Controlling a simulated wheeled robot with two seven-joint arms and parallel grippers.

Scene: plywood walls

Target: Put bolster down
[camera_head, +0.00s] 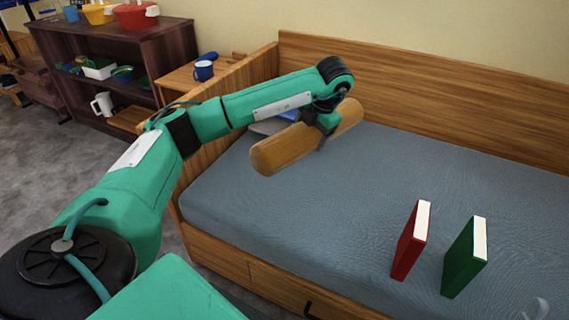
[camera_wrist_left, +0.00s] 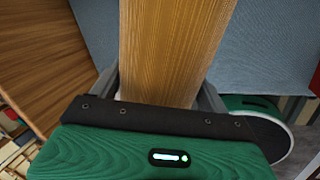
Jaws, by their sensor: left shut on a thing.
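The bolster (camera_head: 283,151) is a long, rounded, tan-orange cushion in the head view. My left gripper (camera_head: 324,135) is shut around its middle, and the bolster is over the left part of the bed (camera_head: 380,185). The head view does not clearly show whether it touches the mattress. In the left wrist view the bolster (camera_wrist_left: 168,55) runs up between the two fingers of my left gripper (camera_wrist_left: 160,90), with blue bedding behind it. My right gripper is not in view.
A red book (camera_head: 410,243) and a green book (camera_head: 464,258) stand upright on the bed's near right. A blue object (camera_head: 275,124) is partly hidden behind the bolster. A wooden headboard (camera_head: 420,95) runs along the back. The mattress middle is clear.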

